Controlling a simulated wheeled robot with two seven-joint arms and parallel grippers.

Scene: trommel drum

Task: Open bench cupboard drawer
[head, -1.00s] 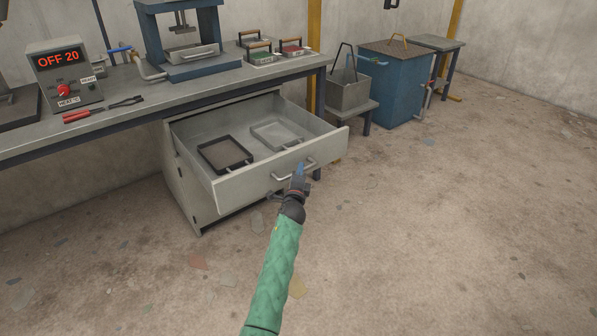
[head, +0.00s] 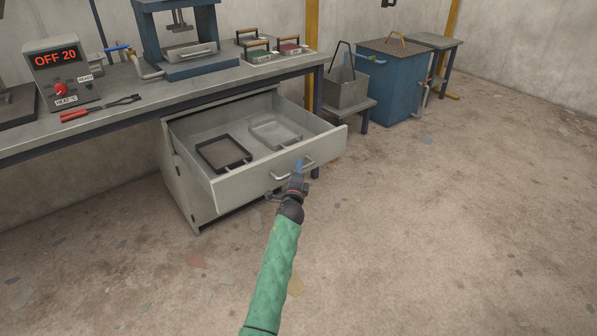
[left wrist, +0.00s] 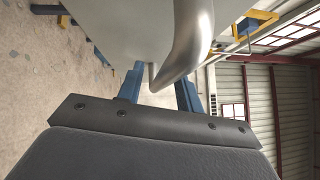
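The bench cupboard drawer (head: 268,179) is pulled well out of the grey cupboard (head: 187,188) under the bench. A dark frame and a lighter grey frame with handles lie inside it. My left gripper (head: 299,169) is at the drawer's front, at the bar handle (head: 281,177). In the left wrist view the curved metal handle (left wrist: 190,45) reaches down between the two blue fingers of the gripper (left wrist: 160,90). The fingers stand apart, with a gap showing beside the handle. My right gripper is in neither view.
The bench top (head: 110,108) above carries a control box (head: 60,73) reading OFF 20, red-handled tongs (head: 95,108) and a blue press (head: 180,45). A grey bin (head: 346,92) and a blue tank (head: 390,80) stand to the right. The floor in front is open.

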